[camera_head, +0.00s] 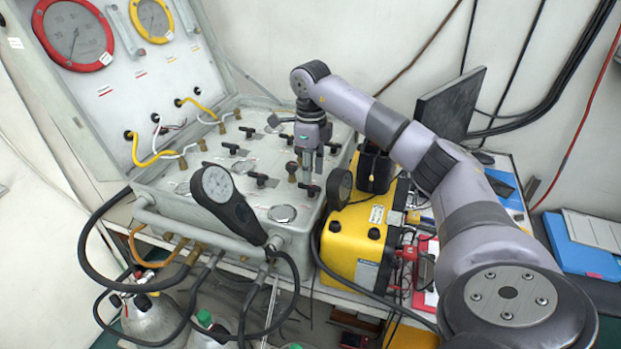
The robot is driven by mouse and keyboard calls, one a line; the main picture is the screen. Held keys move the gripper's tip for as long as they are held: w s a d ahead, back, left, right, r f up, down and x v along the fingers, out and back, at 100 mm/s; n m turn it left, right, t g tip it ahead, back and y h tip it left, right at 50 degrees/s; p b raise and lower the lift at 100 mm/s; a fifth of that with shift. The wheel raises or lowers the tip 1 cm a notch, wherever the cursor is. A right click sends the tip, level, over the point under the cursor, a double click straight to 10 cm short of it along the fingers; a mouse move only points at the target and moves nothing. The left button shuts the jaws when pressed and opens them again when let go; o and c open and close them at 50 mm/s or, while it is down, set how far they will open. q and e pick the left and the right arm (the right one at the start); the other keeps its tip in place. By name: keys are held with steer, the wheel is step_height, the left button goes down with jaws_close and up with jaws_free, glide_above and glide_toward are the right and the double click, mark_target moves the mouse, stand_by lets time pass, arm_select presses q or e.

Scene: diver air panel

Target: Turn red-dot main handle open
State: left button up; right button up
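The grey diver air panel (160,198) lies in an open case, with several black T-shaped handles on its top face. My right arm reaches in from the right, and its gripper (307,178) points down over the right part of the panel. Its fingertips are close to a black handle (309,190) near the panel's right edge. I cannot tell whether they touch it, or whether the fingers are open or shut. Another black handle (262,180) sits to the left of the gripper. No red dot can be made out on any handle. My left gripper is not in view.
A black handheld gauge (226,197) stands up at the panel's front. The raised lid holds a red-rimmed gauge (74,36) and a yellow-rimmed gauge (152,18). A yellow case (350,240) stands close to the panel's right side. Black hoses hang in front.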

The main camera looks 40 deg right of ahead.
mark_target(311, 186)
step_height(311, 186, down, 2)
steer(key=shift+f, duration=0.75)
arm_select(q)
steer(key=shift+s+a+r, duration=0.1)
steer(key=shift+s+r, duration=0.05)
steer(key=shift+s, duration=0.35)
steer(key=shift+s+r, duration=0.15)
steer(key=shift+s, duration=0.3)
arm_select(e)
steer(key=shift+c, duration=0.5)
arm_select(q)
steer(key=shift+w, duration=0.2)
arm_select(e)
jaws_close()
